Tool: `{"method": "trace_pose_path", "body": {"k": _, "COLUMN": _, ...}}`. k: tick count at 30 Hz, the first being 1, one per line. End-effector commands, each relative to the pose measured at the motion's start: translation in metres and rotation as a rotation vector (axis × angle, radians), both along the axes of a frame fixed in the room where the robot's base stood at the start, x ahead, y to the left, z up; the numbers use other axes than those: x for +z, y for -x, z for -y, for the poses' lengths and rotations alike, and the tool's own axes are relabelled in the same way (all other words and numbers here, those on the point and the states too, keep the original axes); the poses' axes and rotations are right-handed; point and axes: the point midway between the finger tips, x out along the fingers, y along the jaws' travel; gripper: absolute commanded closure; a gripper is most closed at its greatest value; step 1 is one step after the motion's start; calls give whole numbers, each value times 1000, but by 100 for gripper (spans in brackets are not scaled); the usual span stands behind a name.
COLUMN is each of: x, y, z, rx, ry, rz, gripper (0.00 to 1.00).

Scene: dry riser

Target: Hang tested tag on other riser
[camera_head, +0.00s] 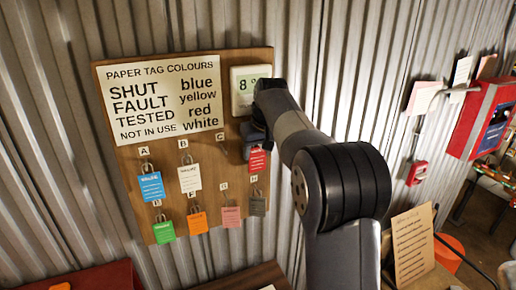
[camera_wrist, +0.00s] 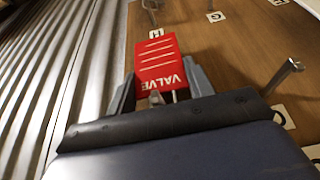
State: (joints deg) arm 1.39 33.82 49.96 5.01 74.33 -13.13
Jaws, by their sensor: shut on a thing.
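A red tag (camera_head: 258,160) marked VALVE hangs at the right of the wooden board (camera_head: 120,75). My gripper (camera_head: 252,138) reaches the board from the right. In the wrist view the red tag (camera_wrist: 160,58) sits between the two grey fingers of my gripper (camera_wrist: 160,85), which are shut on it. A bare metal hook (camera_wrist: 284,76) sticks out of the board to the right of the tag. The sign (camera_head: 162,98) pairs TESTED with red. Whether the tag's loop is still around a hook is hidden. No riser is clearly identifiable.
A red wall box (camera_head: 485,118) is at right. A paper notice (camera_head: 412,245) stands lower right.

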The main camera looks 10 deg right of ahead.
Motion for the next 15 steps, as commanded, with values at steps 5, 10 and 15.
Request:
{"method": "trace_pose_path", "body": {"k": 5, "x": -7, "y": 2, "z": 1, "rx": -1, "ry": 0, "rz": 0, "gripper": 71}}
{"method": "trace_pose_path", "body": {"k": 10, "x": -8, "y": 2, "z": 1, "rx": -1, "ry": -1, "rz": 1, "gripper": 71}}
{"method": "trace_pose_path", "body": {"k": 15, "x": -10, "y": 2, "z": 1, "rx": -1, "ry": -1, "rz": 1, "gripper": 71}}
